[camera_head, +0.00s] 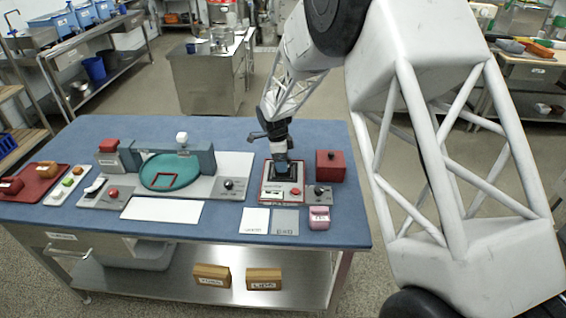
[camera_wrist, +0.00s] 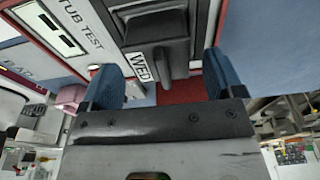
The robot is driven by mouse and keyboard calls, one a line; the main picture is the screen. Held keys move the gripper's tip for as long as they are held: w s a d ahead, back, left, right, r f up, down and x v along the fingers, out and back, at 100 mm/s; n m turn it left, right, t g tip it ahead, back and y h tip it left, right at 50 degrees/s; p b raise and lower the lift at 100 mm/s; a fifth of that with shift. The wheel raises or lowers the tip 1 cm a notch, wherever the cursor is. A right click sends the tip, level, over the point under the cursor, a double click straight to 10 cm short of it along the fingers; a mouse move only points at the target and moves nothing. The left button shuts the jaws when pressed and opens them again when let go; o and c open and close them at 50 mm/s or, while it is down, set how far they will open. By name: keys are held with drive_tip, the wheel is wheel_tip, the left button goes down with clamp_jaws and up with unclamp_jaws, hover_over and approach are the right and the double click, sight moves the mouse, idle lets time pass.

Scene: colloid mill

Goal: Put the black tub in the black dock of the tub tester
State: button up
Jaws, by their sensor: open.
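The tub tester (camera_head: 270,198) is a white and red box at the right of the blue table; its "TUB TEST" lettering shows in the wrist view (camera_wrist: 82,44). A black piece (camera_wrist: 160,27), with a white "WED" tag beside it, sits at the tester's dark dock area (camera_head: 272,168). It looks like the black tub, but I cannot tell where tub ends and dock begins or whether it is fully seated. My gripper (camera_head: 282,160) is down over the dock. Its blue fingers (camera_wrist: 165,82) are open and apart, on either side of the black piece.
A dark red box (camera_head: 330,166) stands close to the tester's right. A pink tub (camera_head: 319,218) is in front, beside a grey card (camera_head: 285,222) and a white card (camera_head: 254,220). A grey machine with a teal disc (camera_head: 170,171) fills the table's middle.

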wheel_tip(320, 180, up, 10)
drive_tip(key=a, duration=0.1)
drive_tip(key=shift+a+r, duration=0.15)
drive_tip(key=shift+a, duration=0.15)
idle(0.8)
drive_tip(key=s+d+r+n+t+y, duration=0.1)
drive_tip(key=s+d+r+n, duration=0.3)
drive_tip(key=s+d+r, duration=0.5)
drive_tip(key=s+d+r+n, duration=0.4)
drive_tip(key=s+d+r, duration=0.25)
drive_tip(key=s, duration=0.45)
drive_tip(key=s+d+n, duration=0.3)
drive_tip(key=s, duration=0.6)
drive_tip(key=s+d+n+t, duration=0.1)
drive_tip(key=s+d+n, duration=0.2)
drive_tip(key=s, duration=0.6)
drive_tip(key=s+d+n, duration=0.3)
drive_tip(key=s, duration=0.6)
drive_tip(key=shift+s+d+n+t+y, duration=0.25)
drive_tip(key=shift+d+n+t+y, duration=0.05)
drive_tip(key=shift+d+n+y, duration=0.1)
